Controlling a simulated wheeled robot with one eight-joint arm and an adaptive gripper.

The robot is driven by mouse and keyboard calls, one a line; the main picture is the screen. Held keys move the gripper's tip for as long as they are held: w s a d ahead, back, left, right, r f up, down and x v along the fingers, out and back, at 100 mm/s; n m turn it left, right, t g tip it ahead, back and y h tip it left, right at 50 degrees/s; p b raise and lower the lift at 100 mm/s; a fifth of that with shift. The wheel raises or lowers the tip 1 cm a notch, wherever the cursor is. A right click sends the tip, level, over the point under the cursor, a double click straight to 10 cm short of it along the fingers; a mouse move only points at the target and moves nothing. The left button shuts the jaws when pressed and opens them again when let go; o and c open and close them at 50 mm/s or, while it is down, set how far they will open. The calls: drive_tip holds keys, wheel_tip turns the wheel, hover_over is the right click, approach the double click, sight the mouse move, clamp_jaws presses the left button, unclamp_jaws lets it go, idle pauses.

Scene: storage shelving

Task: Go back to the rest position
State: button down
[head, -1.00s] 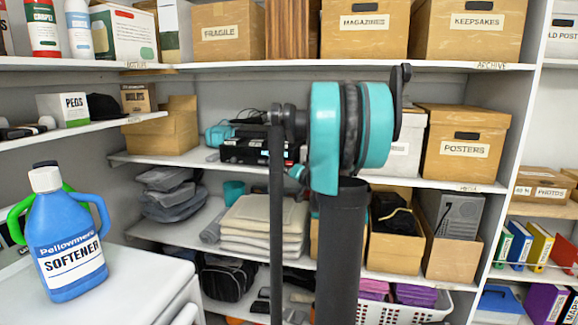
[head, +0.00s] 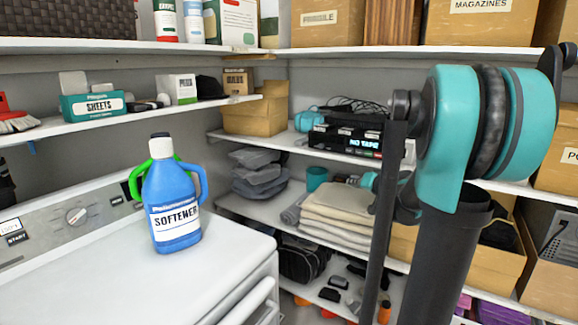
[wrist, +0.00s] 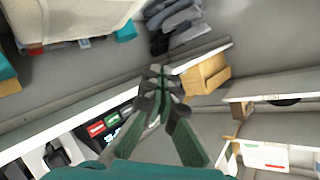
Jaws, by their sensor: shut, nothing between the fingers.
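My gripper (wrist: 160,95) shows in the wrist view with its fingers together and nothing between them. It hangs in free space in front of the shelving. In the head view my teal and black arm (head: 450,140) is folded in the right half and hides part of the shelves; the gripper itself cannot be made out there.
A blue softener bottle (head: 174,205) stands upright on the white washer (head: 120,270) at the left. Shelves hold a cardboard box (head: 256,112), a black player (head: 345,138), folded towels (head: 335,213) and a sheets box (head: 93,106). A cardboard box (wrist: 205,74) also shows in the wrist view.

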drive_tip(key=s+a+f+n+g+h, duration=0.1)
drive_tip(key=s+a+f+g, duration=0.35)
drive_tip(key=s+f, duration=0.55)
drive_tip(key=s+a+f+n+g+h, duration=0.1)
drive_tip(key=s+a+f+n+g, duration=0.15)
drive_tip(key=s+a+f, duration=0.7)
drive_tip(key=s+d+f+g+h, duration=0.2)
drive_tip(key=s+d, duration=0.6)
drive_tip(key=s, duration=0.5)
drive_tip(key=shift+f+m+h, duration=0.3)
drive_tip(key=shift+m+h, duration=0.05)
drive_tip(key=shift+h, duration=0.05)
